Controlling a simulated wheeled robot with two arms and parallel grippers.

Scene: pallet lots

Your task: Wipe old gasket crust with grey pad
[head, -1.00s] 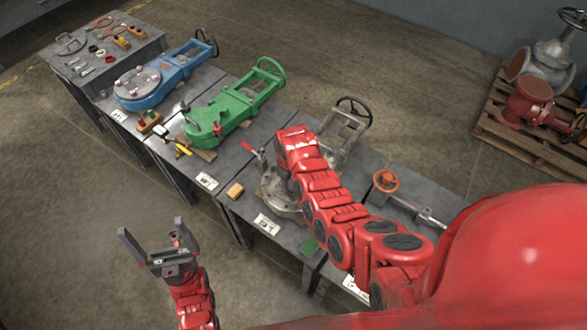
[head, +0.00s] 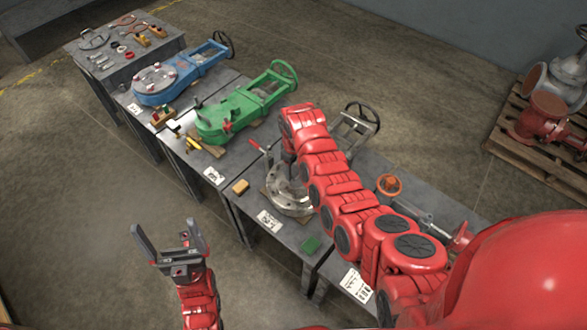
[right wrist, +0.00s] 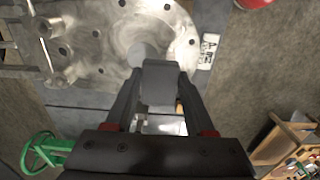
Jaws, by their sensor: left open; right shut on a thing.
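The bare metal valve with its round bolt-holed flange (head: 287,196) lies on a dark bench under my right arm. In the right wrist view the flange (right wrist: 105,58) fills the upper left, its face showing dull, uneven grey patches. I cannot pick out the gasket crust clearly. My right gripper (right wrist: 160,90) is shut on the grey pad (right wrist: 160,80), which overlaps the flange in that view; I cannot tell whether it touches. In the head view my arm hides this gripper. My left gripper (head: 180,245) is open and empty, off the benches over the floor.
A green pad (head: 310,245) and a tan block (head: 240,187) lie near the bench's front edge. A red-handled tool (head: 257,147) is beside the flange. Green (head: 240,110) and blue (head: 175,75) valves stand farther left. An orange handwheel (head: 389,185) is at right.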

